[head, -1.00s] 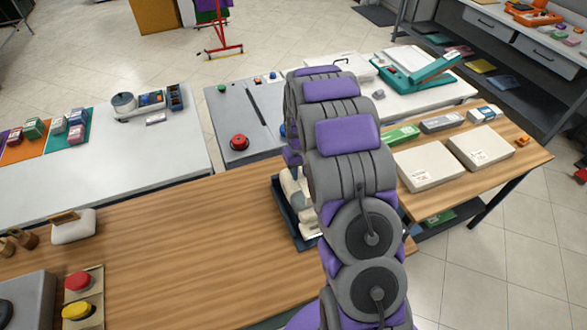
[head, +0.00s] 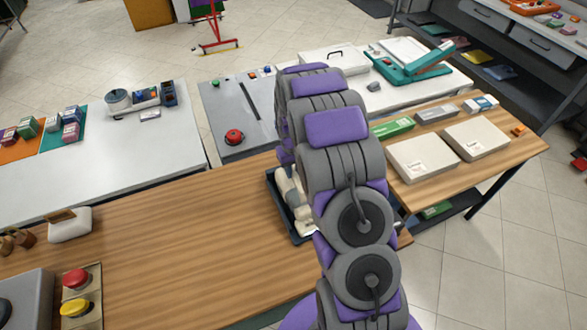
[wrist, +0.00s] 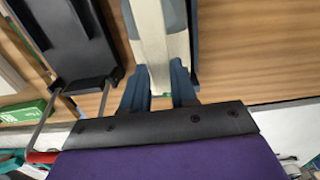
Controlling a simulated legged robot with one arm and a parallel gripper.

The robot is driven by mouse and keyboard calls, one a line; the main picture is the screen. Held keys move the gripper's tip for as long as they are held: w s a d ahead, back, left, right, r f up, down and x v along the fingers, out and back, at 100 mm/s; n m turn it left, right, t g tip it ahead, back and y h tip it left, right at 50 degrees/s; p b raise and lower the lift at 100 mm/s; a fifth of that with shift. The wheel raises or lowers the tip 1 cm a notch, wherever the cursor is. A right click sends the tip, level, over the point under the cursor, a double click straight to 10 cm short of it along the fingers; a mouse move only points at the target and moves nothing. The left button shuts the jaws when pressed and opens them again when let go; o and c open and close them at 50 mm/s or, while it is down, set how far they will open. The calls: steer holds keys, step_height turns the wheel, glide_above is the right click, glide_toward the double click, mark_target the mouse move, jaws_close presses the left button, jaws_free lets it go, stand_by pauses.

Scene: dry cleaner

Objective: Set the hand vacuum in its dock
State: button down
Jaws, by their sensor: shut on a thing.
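In the wrist view, my gripper (wrist: 158,92) has its two blue fingers closed on a long cream and grey-blue body (wrist: 149,38), which looks like the hand vacuum; its far end runs out of frame. A black holder (wrist: 75,45) with raised sides, which may be the dock, is left of it and apart from it. In the head view my arm hides my gripper. A dark tray-like thing (head: 273,193) with cream and grey shapes in or over it shows at the arm's left side. I cannot tell whether these shapes include the held vacuum.
The wooden counter (head: 180,245) is clear left of the arm. Flat cream boxes (head: 422,158) and a green box (head: 393,127) lie on its right part. A red button (head: 234,137) is on the grey unit behind. Red and yellow buttons (head: 75,278) are at front left.

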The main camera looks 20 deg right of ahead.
steer(key=shift+a+f, duration=0.2)
steer(key=shift+a, duration=0.4)
steer(key=c, duration=1.3)
jaws_free()
steer(key=shift+c, duration=0.2)
steer(key=o, duration=0.5)
steer(key=shift+d, duration=0.35)
steer(key=shift+o, duration=0.2)
step_height(320, 180, up, 17)
steer(key=p, duration=0.1)
steer(key=shift+w+a+r, duration=0.15)
steer(key=shift+w, duration=0.15)
